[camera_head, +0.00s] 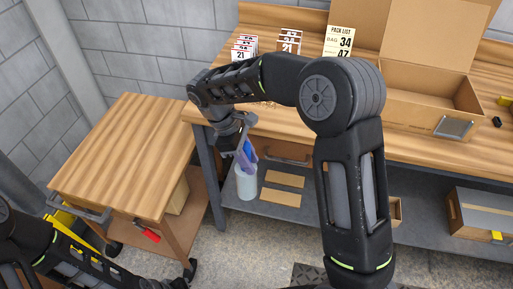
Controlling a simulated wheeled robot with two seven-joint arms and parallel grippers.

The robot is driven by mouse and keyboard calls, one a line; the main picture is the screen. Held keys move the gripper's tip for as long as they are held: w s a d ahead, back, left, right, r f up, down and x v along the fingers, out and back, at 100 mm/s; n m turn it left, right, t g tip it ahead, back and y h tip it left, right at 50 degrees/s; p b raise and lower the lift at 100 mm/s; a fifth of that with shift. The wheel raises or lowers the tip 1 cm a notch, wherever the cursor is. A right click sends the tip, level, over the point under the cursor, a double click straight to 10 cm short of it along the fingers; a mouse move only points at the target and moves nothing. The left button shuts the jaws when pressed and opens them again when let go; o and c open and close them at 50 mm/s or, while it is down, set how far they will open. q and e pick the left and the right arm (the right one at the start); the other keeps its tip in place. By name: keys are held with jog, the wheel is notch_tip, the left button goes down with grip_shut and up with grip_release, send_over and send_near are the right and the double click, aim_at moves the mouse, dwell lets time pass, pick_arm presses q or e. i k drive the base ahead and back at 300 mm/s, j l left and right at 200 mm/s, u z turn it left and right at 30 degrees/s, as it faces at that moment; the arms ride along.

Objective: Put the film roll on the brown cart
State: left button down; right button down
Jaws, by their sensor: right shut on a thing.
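My right gripper (243,150) reaches down past the left end of the workbench and is shut on a blue-purple piece (246,157), which I take to be part of the film roll. A pale, whitish cylinder (246,185) shows directly below it; I cannot tell whether the two are one object or whether the cylinder touches the lower shelf. The brown cart (125,150), with a bare wooden top, stands to the left of the gripper. My left arm shows at the bottom left, but its gripper is out of view.
The workbench (430,148) holds an open cardboard box (425,95), number cards (288,42) and a pack list (338,42). Brown flat pieces (283,180) lie on its lower shelf (310,205). A grey-lidded box (485,215) is at right. The cart top is clear.

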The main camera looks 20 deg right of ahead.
aim_at(146, 152)
jog(key=u, duration=1.8)
jog(key=l, duration=0.5)
jog(key=i+l, duration=0.1)
jog(key=l, duration=0.35)
